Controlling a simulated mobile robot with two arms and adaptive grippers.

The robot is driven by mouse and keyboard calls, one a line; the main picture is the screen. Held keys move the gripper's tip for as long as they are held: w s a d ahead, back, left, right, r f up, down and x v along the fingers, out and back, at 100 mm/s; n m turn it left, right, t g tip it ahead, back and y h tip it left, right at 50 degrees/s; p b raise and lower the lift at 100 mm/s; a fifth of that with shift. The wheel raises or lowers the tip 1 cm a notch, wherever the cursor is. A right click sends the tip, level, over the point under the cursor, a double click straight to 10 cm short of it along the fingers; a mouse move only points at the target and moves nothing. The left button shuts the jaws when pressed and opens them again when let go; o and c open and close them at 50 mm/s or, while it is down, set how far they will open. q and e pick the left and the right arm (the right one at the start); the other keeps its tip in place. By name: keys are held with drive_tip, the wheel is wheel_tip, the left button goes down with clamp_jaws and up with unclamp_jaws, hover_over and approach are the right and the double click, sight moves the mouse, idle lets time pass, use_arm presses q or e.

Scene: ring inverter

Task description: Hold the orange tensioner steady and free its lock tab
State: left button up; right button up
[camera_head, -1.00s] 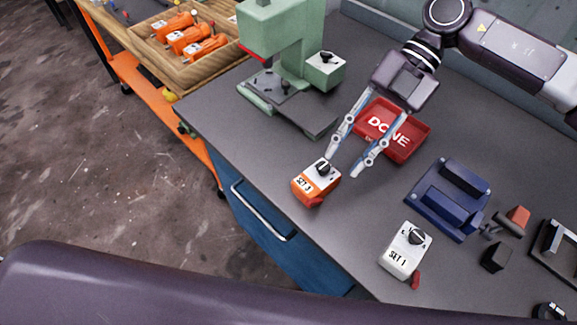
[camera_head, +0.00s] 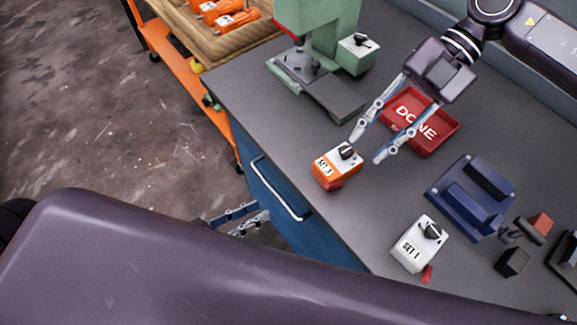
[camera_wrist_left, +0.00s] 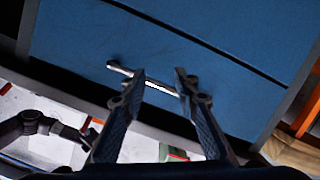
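The orange tensioner (camera_head: 323,173), with a white top marked SET 3 and a black knob, sits on the grey bench near its front edge. A red tab (camera_head: 335,185) sticks out at its lower front end. My right gripper (camera_head: 365,150) is open, its fingertips just behind and to the right of the tensioner, with nothing visible between them. My left gripper (camera_head: 250,216) is low in front of the blue cabinet, partly hidden by my body. In the left wrist view its fingers (camera_wrist_left: 159,73) are apart and empty, facing the cabinet front.
A white SET 1 unit (camera_head: 408,250) and a blue fixture (camera_head: 450,205) stand to the right. A red DONE tray (camera_head: 440,137) lies behind my right gripper; a green press (camera_head: 318,40) stands further back. A metal handle (camera_head: 277,190) juts from the blue cabinet (camera_head: 315,240).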

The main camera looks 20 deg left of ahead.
use_arm(q)
drive_tip(key=s+d+r+m+g+h, duration=0.1)
drive_tip(key=s+d+r+h, duration=0.15)
drive_tip(key=r, duration=0.35)
drive_tip(key=s+d+r+m+g+h, duration=0.1)
drive_tip(key=d+r+h, duration=0.1)
drive_tip(key=d+r, duration=0.3)
drive_tip(key=m, duration=0.6)
approach(339, 154)
drive_tip(key=shift+d+f+t+h, duration=0.15)
drive_tip(key=shift+f+t+h, duration=0.1)
drive_tip(key=shift+t, duration=0.05)
drive_tip(key=x, duration=1.1)
drive_tip(key=shift+f, duration=0.1)
clamp_jaws()
